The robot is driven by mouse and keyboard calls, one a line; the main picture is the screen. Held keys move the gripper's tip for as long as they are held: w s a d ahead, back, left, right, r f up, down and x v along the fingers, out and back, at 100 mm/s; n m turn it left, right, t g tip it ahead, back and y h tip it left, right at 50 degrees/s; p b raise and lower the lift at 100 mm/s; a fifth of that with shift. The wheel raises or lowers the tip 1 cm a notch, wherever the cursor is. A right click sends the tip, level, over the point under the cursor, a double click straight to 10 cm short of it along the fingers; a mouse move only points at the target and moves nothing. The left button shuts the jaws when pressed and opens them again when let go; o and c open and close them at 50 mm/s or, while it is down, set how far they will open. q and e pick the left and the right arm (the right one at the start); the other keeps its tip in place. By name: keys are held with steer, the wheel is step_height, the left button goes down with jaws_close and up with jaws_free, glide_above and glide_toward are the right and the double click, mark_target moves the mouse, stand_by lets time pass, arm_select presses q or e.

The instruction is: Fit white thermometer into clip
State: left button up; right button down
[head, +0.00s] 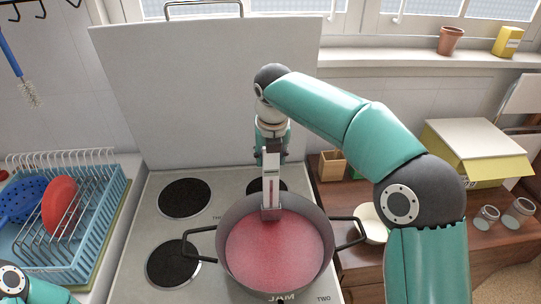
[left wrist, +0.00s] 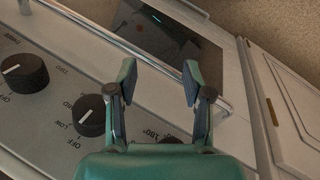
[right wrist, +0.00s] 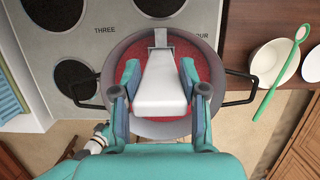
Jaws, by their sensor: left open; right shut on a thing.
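The white thermometer (head: 271,180), a flat strip with a thin red line, hangs upright over the far side of the jam pot (head: 228,218). My right gripper (head: 270,150) is shut on its upper part; the right wrist view shows the thermometer (right wrist: 160,85) between the fingers. A small grey metal clip (head: 271,214) is at the pot's far rim, right at the thermometer's lower end. I cannot tell whether that end is inside the clip or just in front of it. My left gripper (left wrist: 158,82) is open and empty in the left wrist view, near the stove's front.
The pot holds red jam and has two black side handles. It stands on a stove with several dark burners (head: 184,198). A blue dish rack (head: 92,232) is at left. A white bowl (right wrist: 272,60) with a green brush stands right of the pot.

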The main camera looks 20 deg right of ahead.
mark_target(271, 170)
steer(key=shift+f+b, duration=1.25)
steer(key=shift+f, duration=1)
steer(key=c, duration=0.5)
jaws_free()
steer(key=shift+r, duration=0.1)
steer(key=shift+c, duration=0.2)
steer(key=v, duration=1.1)
steer(key=shift+r, duration=0.4)
steer(key=shift+s, duration=0.1)
